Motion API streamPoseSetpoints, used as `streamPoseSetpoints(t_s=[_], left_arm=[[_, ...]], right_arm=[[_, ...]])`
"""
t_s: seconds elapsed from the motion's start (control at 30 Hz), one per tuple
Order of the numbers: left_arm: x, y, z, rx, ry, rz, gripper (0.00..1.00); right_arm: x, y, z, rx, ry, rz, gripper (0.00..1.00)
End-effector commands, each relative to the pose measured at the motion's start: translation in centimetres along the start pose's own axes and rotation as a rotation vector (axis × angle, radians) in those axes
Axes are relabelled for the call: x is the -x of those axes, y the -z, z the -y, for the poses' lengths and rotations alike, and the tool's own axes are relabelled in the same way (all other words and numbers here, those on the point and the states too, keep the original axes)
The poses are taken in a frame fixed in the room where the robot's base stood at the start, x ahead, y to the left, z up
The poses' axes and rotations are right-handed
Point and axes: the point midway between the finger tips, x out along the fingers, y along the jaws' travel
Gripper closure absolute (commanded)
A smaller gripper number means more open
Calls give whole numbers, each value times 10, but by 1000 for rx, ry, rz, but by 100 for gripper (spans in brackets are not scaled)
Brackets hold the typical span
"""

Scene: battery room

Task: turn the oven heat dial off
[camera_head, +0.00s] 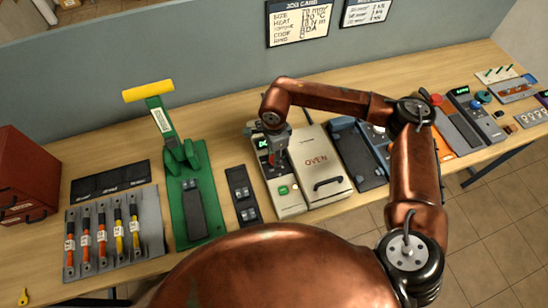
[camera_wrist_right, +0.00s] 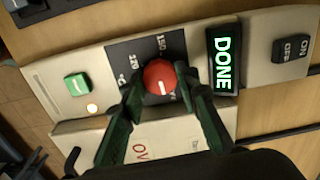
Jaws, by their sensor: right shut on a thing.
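The oven (camera_head: 319,177) is a cream unit on the bench with "OVEN" on its lid and a dark handle. Its heat dial (camera_wrist_right: 159,75) is a round red knob on a dark scale in the right wrist view. The numbers 120 and 150 show on the scale. The dial's white mark lies on the side nearer my gripper. My right gripper (camera_wrist_right: 160,85) is shut on the dial, one finger on each side; in the head view it reaches down over the oven's control panel (camera_head: 287,202). My left gripper is not in view.
The oven display (camera_wrist_right: 224,59) reads "DONE" in green. An ON/OFF switch (camera_wrist_right: 291,48), a green button (camera_wrist_right: 76,84) and a lit lamp (camera_wrist_right: 92,108) share the panel. A green lever press (camera_head: 193,190) stands left. A wall card (camera_head: 299,22) hangs behind.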

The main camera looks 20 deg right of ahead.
Motion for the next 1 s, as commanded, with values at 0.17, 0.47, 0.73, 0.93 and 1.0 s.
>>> streamPoseSetpoints(t_s=[0.17, 0.47, 0.73, 0.93, 1.0], left_arm=[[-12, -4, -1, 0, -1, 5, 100], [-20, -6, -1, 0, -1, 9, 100], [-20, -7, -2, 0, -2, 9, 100], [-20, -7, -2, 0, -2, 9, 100], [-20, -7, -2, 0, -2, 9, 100]], right_arm=[[-2, 1, 1, 106, 0, -3, 95], [-1, 1, 0, 206, 0, -1, 95], [0, 1, 0, 223, 0, -1, 95], [0, 0, 0, 223, 0, -1, 95], [0, 0, 0, 223, 0, -1, 69]])
